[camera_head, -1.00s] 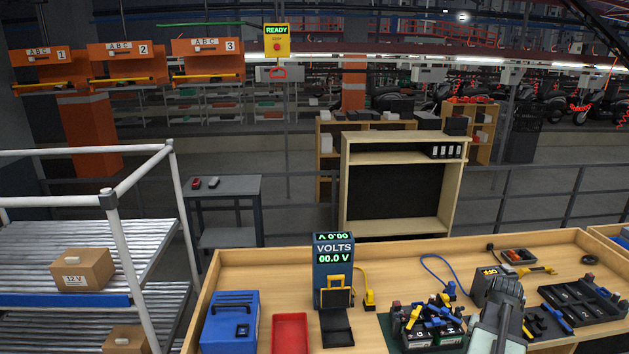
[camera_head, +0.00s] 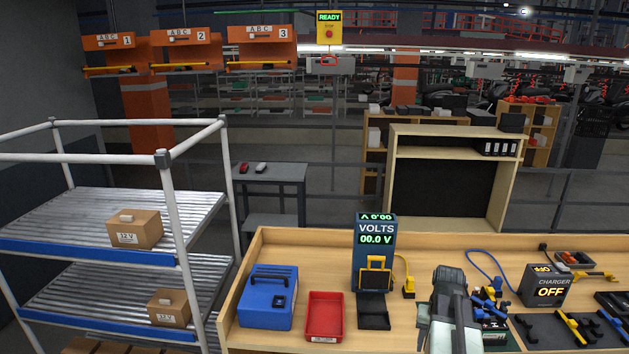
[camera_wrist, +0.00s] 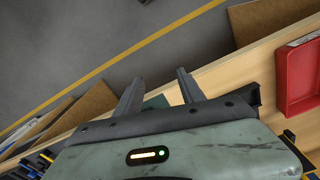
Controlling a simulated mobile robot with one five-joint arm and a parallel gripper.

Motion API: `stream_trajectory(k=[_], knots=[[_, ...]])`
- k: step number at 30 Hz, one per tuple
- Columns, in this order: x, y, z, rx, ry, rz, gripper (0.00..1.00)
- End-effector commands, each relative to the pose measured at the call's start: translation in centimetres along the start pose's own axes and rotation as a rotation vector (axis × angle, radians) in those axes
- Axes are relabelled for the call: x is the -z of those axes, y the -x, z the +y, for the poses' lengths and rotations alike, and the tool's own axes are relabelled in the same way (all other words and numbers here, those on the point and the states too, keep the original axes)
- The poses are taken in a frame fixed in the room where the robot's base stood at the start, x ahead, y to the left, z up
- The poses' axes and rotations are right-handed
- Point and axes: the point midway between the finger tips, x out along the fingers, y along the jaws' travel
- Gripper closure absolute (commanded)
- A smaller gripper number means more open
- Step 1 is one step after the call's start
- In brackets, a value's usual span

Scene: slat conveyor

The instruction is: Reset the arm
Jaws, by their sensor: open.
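My gripper (camera_wrist: 159,92) shows in the wrist view with its two dark fingers apart and nothing between them. It is over the front edge of the wooden workbench, with the grey floor beyond. In the head view my grey-green arm (camera_head: 452,318) rises over the workbench (camera_head: 268,340), right of the voltmeter. Its fingers cannot be made out there. The arm partly hides the cluster of black batteries and blue and yellow clamps beside it.
On the bench are a blue case (camera_head: 266,312), a red tray (camera_head: 325,322), a voltmeter (camera_head: 374,262) reading 00.0 V and a charger (camera_head: 545,286) showing OFF. A roller rack (camera_head: 100,258) with two cardboard boxes stands at left. The red tray edge also shows in the wrist view (camera_wrist: 296,85).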

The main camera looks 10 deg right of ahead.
Motion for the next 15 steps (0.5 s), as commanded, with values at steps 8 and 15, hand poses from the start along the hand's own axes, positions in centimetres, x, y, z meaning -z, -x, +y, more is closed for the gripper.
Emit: stream_trajectory(k=[8,15], knots=[[-7.0,-7.8,-21.6,0.000,0.407,0.000,0.54],[-13.5,-9.8,-29.6,0.000,0.593,0.000,0.54]])
